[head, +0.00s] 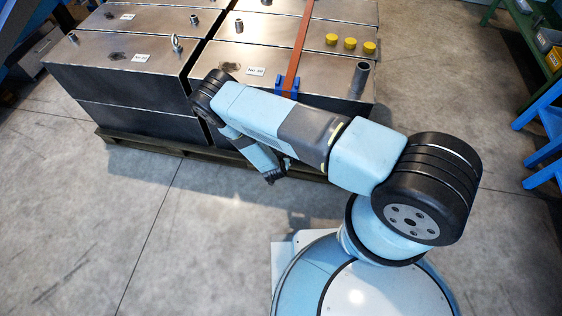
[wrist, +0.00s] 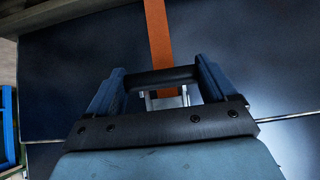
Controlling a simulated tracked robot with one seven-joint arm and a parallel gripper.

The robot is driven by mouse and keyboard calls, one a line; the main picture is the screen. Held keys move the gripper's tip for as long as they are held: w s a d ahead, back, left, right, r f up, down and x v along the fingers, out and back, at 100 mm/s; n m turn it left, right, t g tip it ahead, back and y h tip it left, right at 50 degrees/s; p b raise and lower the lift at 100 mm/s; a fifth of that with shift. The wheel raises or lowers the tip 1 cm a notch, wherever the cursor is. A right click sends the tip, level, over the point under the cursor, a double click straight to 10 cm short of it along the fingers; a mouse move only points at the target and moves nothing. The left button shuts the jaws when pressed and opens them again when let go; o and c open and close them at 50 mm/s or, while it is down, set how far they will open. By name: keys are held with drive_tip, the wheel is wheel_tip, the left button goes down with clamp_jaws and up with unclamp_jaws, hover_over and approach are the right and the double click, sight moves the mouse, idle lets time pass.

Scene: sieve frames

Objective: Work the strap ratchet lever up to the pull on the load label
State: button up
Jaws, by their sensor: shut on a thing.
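The strap ratchet's black lever handle (wrist: 163,79) lies crosswise between the two blue fingers of my gripper (wrist: 160,68) in the wrist view. My gripper is shut on it. Bright metal parts of the ratchet (wrist: 166,99) show just below the handle. The orange strap (wrist: 158,35) runs up from there along a dark box side. In the head view my gripper (head: 276,174) is low in front of the boxes, and my arm hides the ratchet. The strap (head: 298,48) crosses the box top. A white load label (head: 255,71) lies left of it, its print too small to read surely.
Metal boxes (head: 118,85) stand on a wooden pallet (head: 150,143). A blue corner guard (head: 287,85) sits under the strap at the box edge. Yellow caps (head: 350,43) and a short pipe (head: 360,77) stand on the right box. Floor in front is clear.

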drive_tip(key=shift+w+d+f, duration=0.3)
drive_tip(key=shift+w+f, duration=0.15)
drive_tip(key=shift+w, duration=0.25)
drive_tip(key=o, duration=1.2)
drive_tip(key=shift+o, duration=0.6)
drive_tip(key=shift+w, duration=0.15)
drive_tip(key=shift+r, duration=0.15)
drive_tip(key=v, duration=1.3)
drive_tip(key=shift+s, duration=0.3)
drive_tip(key=shift+a+r, duration=0.1)
drive_tip(key=shift+r, duration=0.05)
